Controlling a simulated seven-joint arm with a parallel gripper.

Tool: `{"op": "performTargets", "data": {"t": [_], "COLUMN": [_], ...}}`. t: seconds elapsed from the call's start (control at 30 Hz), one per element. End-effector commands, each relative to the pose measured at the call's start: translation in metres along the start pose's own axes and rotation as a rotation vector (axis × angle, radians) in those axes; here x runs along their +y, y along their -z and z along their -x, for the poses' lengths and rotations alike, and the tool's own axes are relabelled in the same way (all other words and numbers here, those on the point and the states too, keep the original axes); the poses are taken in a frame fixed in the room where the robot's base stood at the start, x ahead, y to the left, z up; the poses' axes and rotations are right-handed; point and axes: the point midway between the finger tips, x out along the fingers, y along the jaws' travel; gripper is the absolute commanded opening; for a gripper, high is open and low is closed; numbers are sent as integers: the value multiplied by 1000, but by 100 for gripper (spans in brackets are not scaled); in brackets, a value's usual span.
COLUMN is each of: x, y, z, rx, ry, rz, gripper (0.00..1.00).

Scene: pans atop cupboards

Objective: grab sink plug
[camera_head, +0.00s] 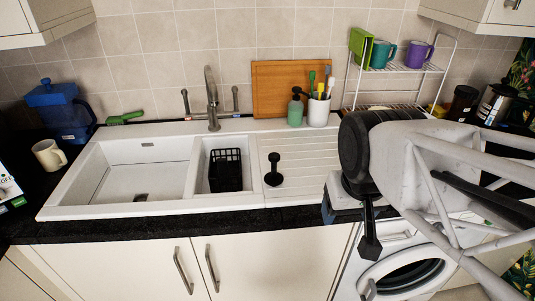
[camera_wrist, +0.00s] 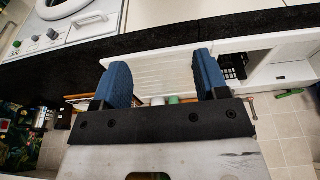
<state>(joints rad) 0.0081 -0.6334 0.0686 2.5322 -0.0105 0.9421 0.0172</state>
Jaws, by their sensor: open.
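The sink plug (camera_head: 274,171), a black piece with an upright stem and a round knob, stands on the left part of the white ribbed drainer (camera_head: 312,160). In the wrist view I cannot make it out; my right-hand finger may hide it. My gripper (camera_wrist: 164,76) is open and empty, its two blue fingers wide apart with the drainer seen between them. In the head view its blue fingertips (camera_head: 327,211) show at the counter's front edge, to the right of the plug and apart from it. The rest of the gripper is partly hidden by my arm.
A black basket (camera_head: 225,170) sits in the small basin left of the plug. The large basin (camera_head: 140,178) is empty. A green soap bottle (camera_head: 295,112), a white brush cup (camera_head: 318,112) and a wooden board (camera_head: 270,85) stand behind. A white rack (camera_head: 407,68) stands at right.

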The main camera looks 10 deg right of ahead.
Motion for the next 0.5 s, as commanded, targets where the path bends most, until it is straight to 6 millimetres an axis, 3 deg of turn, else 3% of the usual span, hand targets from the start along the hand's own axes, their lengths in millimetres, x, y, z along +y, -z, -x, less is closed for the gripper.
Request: {"op": "performTargets", "data": {"t": [0.27, 0.5], "x": [-1, -7], "y": [6, 37], "z": [0, -2], "rx": [-4, -30], "ry": [1, 2], "rz": [-24, -170], "gripper": [67, 67]}}
